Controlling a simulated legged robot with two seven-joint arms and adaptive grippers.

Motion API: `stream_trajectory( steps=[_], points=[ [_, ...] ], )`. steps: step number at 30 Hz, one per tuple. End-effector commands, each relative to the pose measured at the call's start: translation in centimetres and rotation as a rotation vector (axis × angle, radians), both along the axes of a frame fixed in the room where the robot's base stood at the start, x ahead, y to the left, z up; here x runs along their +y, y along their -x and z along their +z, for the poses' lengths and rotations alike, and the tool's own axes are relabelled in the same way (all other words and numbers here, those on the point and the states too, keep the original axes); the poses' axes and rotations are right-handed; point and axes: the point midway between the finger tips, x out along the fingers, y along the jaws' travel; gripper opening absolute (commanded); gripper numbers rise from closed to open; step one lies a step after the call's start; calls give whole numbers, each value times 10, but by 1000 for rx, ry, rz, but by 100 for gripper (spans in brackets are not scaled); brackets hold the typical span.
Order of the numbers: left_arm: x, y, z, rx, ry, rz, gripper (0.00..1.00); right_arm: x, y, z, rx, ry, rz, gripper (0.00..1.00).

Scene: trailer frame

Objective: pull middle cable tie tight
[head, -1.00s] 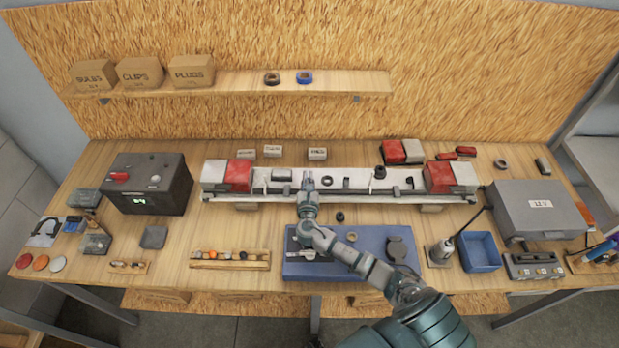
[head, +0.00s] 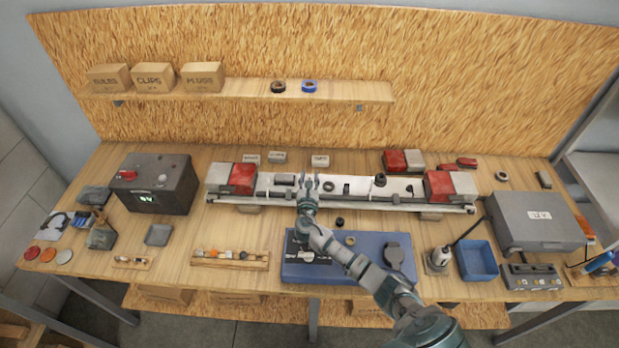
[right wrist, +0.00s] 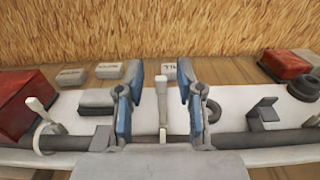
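The middle cable tie (right wrist: 162,104) shows in the right wrist view as a pale upright tail rising from the dark cable (right wrist: 258,139). My right gripper (right wrist: 160,76) is open, with one blue-grey finger on each side of the tail and gaps between. In the head view my right gripper (head: 310,184) is over the white board (head: 357,184), left of its middle. Another pale tie (right wrist: 41,117) stands at the left of the wrist view, its loop around the cable. The base of the middle tie is partly hidden by my gripper. My left gripper is not in view.
Red and grey blocks (head: 231,177) (head: 451,186) stand at both ends of the board. A grey hook-shaped bracket (right wrist: 264,110) and a black ring (right wrist: 212,110) are right of my fingers. A blue mat (head: 372,268) lies in front; small labelled boxes (head: 320,161) stand behind.

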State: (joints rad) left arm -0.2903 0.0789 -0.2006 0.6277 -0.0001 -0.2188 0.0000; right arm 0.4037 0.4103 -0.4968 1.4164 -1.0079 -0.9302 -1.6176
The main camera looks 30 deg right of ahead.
Motion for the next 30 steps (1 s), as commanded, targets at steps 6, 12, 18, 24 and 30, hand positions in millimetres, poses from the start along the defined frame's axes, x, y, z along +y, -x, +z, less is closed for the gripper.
stream_trajectory(
  steps=[6,12,18,24,30],
  points=[
    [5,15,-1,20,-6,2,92,5,8,-1,-1,-1,1,36],
    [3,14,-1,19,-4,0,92,26,42,-2,2,-3,2,36],
    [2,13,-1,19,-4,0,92,48,78,-2,2,-2,1,36],
    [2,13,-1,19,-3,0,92,61,97,-2,3,-2,1,36],
    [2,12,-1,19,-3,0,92,63,101,-2,2,-1,0,36]
  ],
)
